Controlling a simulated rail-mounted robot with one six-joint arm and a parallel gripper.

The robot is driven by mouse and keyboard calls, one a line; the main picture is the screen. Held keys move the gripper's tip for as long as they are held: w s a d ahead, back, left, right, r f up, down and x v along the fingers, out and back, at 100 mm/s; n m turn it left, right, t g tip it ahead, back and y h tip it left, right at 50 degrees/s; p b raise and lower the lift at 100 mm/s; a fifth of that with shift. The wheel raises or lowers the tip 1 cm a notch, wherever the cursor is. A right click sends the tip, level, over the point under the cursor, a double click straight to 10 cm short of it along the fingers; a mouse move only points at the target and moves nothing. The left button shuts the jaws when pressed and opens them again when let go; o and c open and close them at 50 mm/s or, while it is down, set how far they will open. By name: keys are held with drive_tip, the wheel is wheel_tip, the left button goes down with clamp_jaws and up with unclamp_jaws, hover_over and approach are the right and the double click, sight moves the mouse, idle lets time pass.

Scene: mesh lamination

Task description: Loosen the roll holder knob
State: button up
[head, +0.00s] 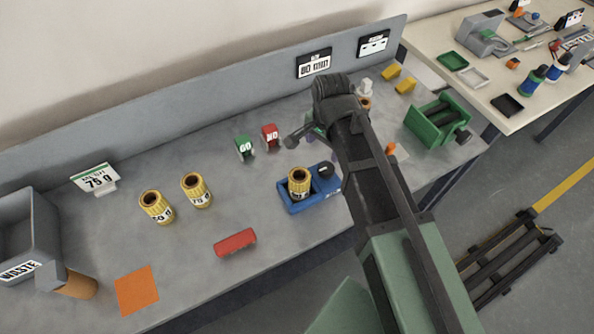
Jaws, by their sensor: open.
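A green roll holder (432,126) stands at the right end of the grey bench, with a dark roll in it and a dark round knob (463,136) at its right side. I cannot tell whether the knob is tight or loose. My arm reaches up from the lower right and crosses the view left of this holder. My gripper (293,140) shows only in part, at the left of my wrist above the bench. It is open, and its fingertips are mostly hidden. It is apart from the green holder.
A blue fixture (312,197) holds a yellow roll (299,182) and a black round part.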

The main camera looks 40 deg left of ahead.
sight(327, 167)
drive_tip(key=shift+m, duration=0.5)
drive_tip(key=f+b, duration=0.3)
drive_tip(key=w+f+b, duration=0.1)
drive_tip(key=f+b, duration=0.7)
drive_tip(key=shift+w+d+f, duration=0.2)
drive_tip(key=shift+d, duration=0.2)
drive_tip(key=shift+r, duration=0.2)
drive_tip(key=c, duration=0.9)
